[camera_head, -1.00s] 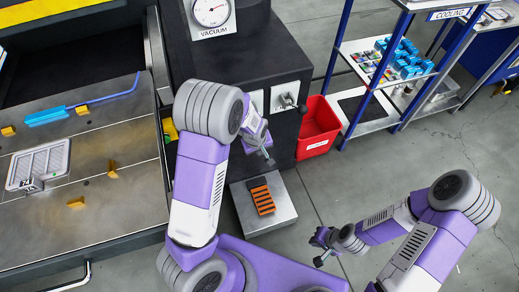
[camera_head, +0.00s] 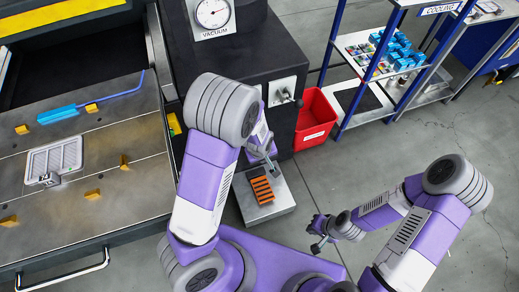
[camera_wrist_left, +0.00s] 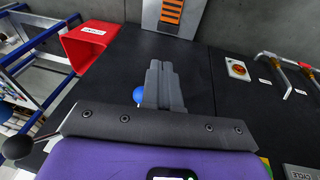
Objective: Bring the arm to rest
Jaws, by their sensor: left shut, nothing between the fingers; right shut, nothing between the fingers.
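My left arm comes in from the left in the head view. Its gripper (camera_head: 270,166) points down beside the dark cabinet, above the back of a grey plate. In the left wrist view the two grey fingers (camera_wrist_left: 160,68) lie together, shut and empty. My right gripper (camera_head: 316,241) is at the lower right, shut and empty over the open floor, apart from any object.
An orange-and-black slatted block (camera_head: 262,189) lies on the grey plate (camera_head: 279,207). A red bin (camera_head: 315,117) stands by the dark cabinet (camera_head: 270,40) and a blue-framed shelf (camera_head: 353,48). A metal bench (camera_head: 130,197) is at left. Floor at right is clear.

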